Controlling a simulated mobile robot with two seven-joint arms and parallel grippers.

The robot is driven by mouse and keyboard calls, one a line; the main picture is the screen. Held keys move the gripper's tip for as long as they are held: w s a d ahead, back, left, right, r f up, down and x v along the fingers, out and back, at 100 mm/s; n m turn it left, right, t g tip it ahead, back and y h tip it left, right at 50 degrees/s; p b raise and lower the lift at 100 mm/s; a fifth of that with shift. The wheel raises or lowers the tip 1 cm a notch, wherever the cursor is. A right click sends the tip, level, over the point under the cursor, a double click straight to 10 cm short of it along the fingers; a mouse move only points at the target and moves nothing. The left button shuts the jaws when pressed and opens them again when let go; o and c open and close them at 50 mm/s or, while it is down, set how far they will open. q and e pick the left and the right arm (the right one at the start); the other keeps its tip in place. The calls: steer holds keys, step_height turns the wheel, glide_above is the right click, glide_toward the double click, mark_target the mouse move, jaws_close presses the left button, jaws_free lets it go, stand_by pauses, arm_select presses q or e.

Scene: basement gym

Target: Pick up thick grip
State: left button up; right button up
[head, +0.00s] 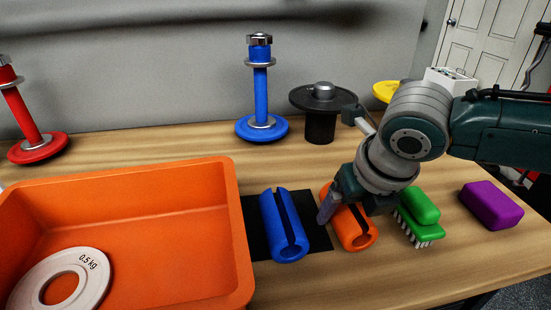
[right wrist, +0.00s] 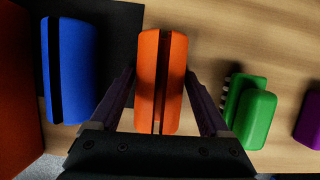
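Two slotted thick grips lie side by side on the table: a blue grip (head: 283,226) and an orange grip (head: 355,232). The right wrist view also shows the blue grip (right wrist: 75,70) at left and the orange grip (right wrist: 160,75) in the middle. My right gripper (head: 346,206) is over the orange grip, pointing down. In the right wrist view its fingers (right wrist: 160,85) are apart, one on each side of the orange grip, with small gaps showing. In the head view the gripper hides part of the orange grip. My left gripper is not in view.
An orange bin (head: 215,200) holding a pale 0.5 kg disc (head: 85,272) stands at left. A black mat (head: 260,238) lies under the blue grip. A green brush (head: 418,212) and a purple block (head: 492,205) lie at right. Blue (head: 261,100) and red (head: 30,115) weight posts stand behind.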

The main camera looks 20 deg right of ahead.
steer(key=c, duration=1.2)
jaws_close()
steer(key=shift+r, duration=0.15)
